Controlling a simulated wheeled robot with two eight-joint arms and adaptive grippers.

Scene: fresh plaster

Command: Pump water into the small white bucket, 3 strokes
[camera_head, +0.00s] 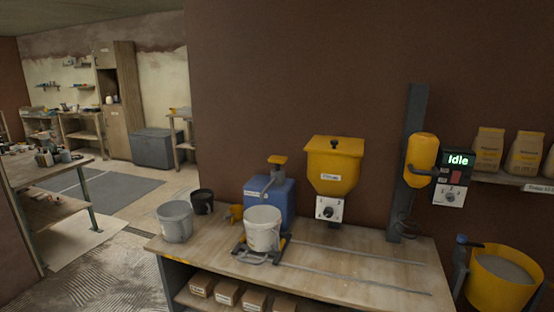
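The small white bucket (263,231) stands upright on a dark carriage (240,247) with yellow parts, at the left end of the rails on the workbench. Its inside cannot be made out clearly. A blue water container (284,190) stands just behind it, partly hidden by the bucket. A grey pump with a yellow top handle (277,160) rises from the container, and its spout points down toward the bucket. The handle appears raised. Neither of my grippers is in view.
A grey bucket (174,224) and a black bucket (202,204) stand at the bench's left end. A yellow hopper (333,165) with a dial hangs behind. A yellow mixer (421,160) beside an "Idle" display (458,160) is at right. The right bench top (390,270) is clear except for rails.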

